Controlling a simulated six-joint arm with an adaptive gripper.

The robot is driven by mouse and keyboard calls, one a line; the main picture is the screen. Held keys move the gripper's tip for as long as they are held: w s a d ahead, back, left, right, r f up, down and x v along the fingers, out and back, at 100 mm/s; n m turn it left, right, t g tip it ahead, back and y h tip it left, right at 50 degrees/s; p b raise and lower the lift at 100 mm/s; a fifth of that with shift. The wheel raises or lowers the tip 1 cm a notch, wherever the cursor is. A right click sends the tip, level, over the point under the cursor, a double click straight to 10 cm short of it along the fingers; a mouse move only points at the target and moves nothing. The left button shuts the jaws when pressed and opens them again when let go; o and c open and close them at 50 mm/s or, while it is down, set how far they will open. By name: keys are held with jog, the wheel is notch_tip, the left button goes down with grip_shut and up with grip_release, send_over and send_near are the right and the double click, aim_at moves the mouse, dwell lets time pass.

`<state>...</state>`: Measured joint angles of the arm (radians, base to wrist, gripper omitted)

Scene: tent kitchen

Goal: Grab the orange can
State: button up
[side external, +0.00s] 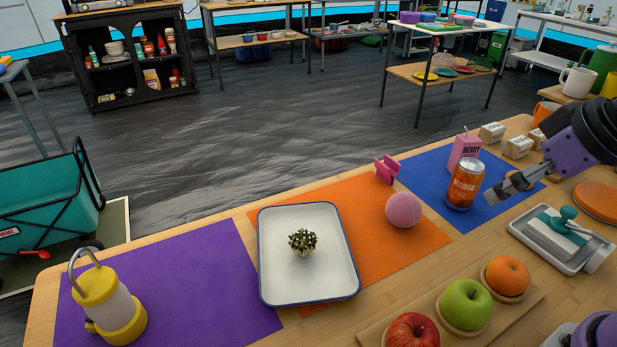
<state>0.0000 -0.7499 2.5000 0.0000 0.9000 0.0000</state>
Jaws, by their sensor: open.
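The orange can (465,185), labelled "MANGO", stands upright on the blue mat (425,170) at the right. A pink "BERRY" carton stands just behind it. My gripper (500,190) reaches in from the right and is open, with its grey fingers just right of the can's lower half. From this angle I cannot tell whether a finger touches the can or whether the can is between the fingers.
A white tray (275,290) holds a small plant. Apples and an orange sit on a wooden board at the front. A butter dish (560,240) is right of the can.

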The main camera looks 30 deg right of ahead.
jog(key=g, duration=0.1)
send_over(476, 166)
jog(key=s, duration=0.2)
jog(key=f, duration=0.4)
jog(key=shift+s+a+f, duration=0.2)
jog(key=shift+a, duration=0.05)
jog(key=x, duration=0.4)
jog(key=shift+w+d+f, duration=0.15)
jog(key=shift+d+f, duration=0.1)
jog(key=shift+f, duration=0.1)
jog(key=x, duration=0.6)
jog(key=shift+s+f, duration=0.1)
jog(key=shift+s, duration=0.15)
jog(key=c, duration=0.8)
